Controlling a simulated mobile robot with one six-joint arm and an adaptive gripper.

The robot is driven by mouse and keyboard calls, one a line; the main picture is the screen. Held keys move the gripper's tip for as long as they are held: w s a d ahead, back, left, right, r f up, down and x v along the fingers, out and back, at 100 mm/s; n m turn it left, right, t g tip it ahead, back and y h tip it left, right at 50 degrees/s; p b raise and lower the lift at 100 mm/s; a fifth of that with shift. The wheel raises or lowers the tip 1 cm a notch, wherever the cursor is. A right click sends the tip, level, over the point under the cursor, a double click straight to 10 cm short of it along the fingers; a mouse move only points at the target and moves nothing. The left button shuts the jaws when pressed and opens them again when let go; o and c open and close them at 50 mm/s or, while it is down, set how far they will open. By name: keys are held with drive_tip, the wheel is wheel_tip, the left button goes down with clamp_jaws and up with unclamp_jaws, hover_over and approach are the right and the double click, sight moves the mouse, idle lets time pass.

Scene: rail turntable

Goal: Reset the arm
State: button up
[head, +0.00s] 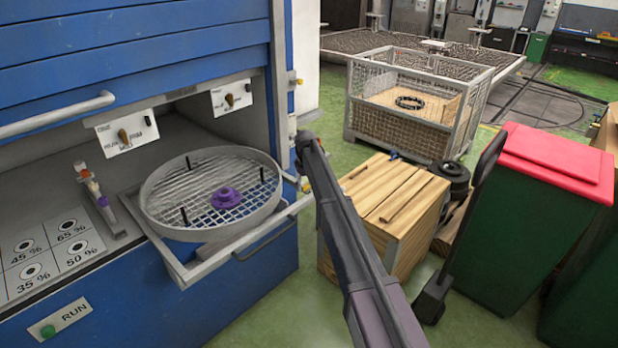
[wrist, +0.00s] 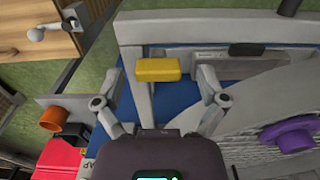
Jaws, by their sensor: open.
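My gripper (wrist: 160,80) shows in the wrist view with its two fingers spread apart and nothing held between them. A yellow block (wrist: 157,70) appears between the fingers in the picture, by a grey frame; I cannot tell how far it is from the fingertips. My arm (head: 352,235) rises from the bottom of the head view to beside the blue machine's pulled-out tray. My gripper cannot be made out in the head view. A round mesh basket (head: 212,195) sits on the tray with a purple piece (head: 227,197) inside. The purple piece also shows in the wrist view (wrist: 290,134).
The blue machine (head: 265,265) stands at the left, with its tray (head: 180,268) sticking out. A wooden crate (head: 415,205) stands just right of my arm. A wire cage (head: 470,90) is behind it, and a red-lidded green bin (head: 525,220) stands at the right.

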drive_tip(key=s+d+r+m+p, duration=0.1)
drive_tip(key=s+d+m, duration=0.2)
drive_tip(key=s+d, duration=0.6)
drive_tip(key=s+d+r+m+p, duration=0.1)
drive_tip(key=s+d+m, duration=0.3)
drive_tip(key=s+d, duration=0.5)
drive_tip(key=s+d+r+m+p, duration=0.1)
drive_tip(key=s+d+m, duration=0.2)
drive_tip(key=s+d, duration=0.6)
drive_tip(key=s, duration=1.4)
drive_tip(key=shift+s+d+r+m+p, duration=0.2)
drive_tip(key=shift+d+r+m+p, duration=0.1)
drive_tip(key=shift+d, duration=0.05)
